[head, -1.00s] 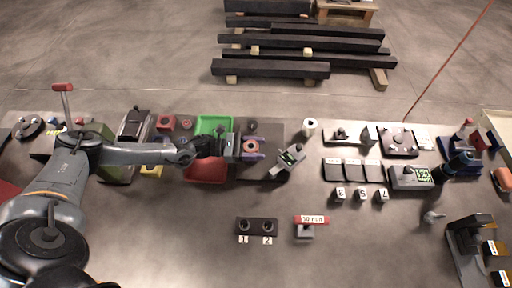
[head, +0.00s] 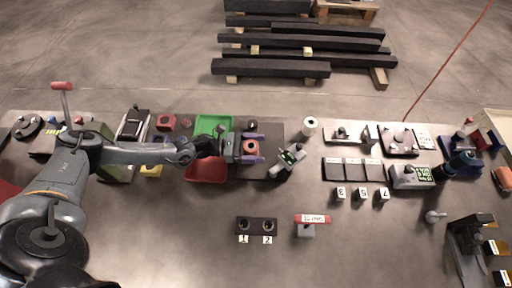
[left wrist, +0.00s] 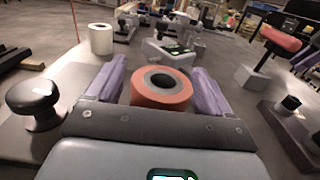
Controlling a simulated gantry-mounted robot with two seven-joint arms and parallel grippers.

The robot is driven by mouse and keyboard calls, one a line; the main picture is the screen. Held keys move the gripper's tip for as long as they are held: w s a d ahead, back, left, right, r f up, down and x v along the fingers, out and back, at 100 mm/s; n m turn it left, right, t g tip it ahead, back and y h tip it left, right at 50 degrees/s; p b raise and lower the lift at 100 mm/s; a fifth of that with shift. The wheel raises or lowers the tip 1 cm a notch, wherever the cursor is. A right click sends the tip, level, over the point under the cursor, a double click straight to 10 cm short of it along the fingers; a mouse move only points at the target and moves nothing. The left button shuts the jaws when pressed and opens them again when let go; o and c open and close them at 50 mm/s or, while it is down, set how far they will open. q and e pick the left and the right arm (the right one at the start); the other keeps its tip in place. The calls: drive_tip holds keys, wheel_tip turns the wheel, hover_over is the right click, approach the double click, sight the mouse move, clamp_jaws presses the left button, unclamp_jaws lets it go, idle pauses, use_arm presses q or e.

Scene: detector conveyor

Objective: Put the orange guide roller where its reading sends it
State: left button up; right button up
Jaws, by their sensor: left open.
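The orange guide roller (left wrist: 161,90) is a short ring with a dark bore. In the left wrist view it stands between the two purple fingers of my left gripper (left wrist: 160,84), with small gaps showing beside it. In the head view the roller (head: 250,147) sits on the dark mat, and my left gripper (head: 254,148) reaches around it from the left. The left gripper is open. My right gripper is not in view.
A black knob (left wrist: 33,102) and a white roll (left wrist: 101,39) stand near the gripper. A green tray (head: 212,123) and red tray (head: 205,171) lie left.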

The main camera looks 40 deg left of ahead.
use_arm(q)
drive_tip(key=v, duration=0.3)
drive_tip(key=b+v, duration=0.1)
drive_tip(key=v, duration=0.2)
drive_tip(key=b+v, duration=0.1)
drive_tip(key=v, duration=0.2)
drive_tip(key=shift+s+a+f, duration=0.15)
drive_tip(key=shift+s+f, duration=0.2)
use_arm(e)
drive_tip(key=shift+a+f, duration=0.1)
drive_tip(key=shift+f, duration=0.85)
use_arm(q)
drive_tip(key=shift+s+a+r, duration=0.1)
drive_tip(key=shift+s+a, duration=0.3)
drive_tip(key=shift+a, duration=0.05)
drive_tip(key=shift+r, duration=0.1)
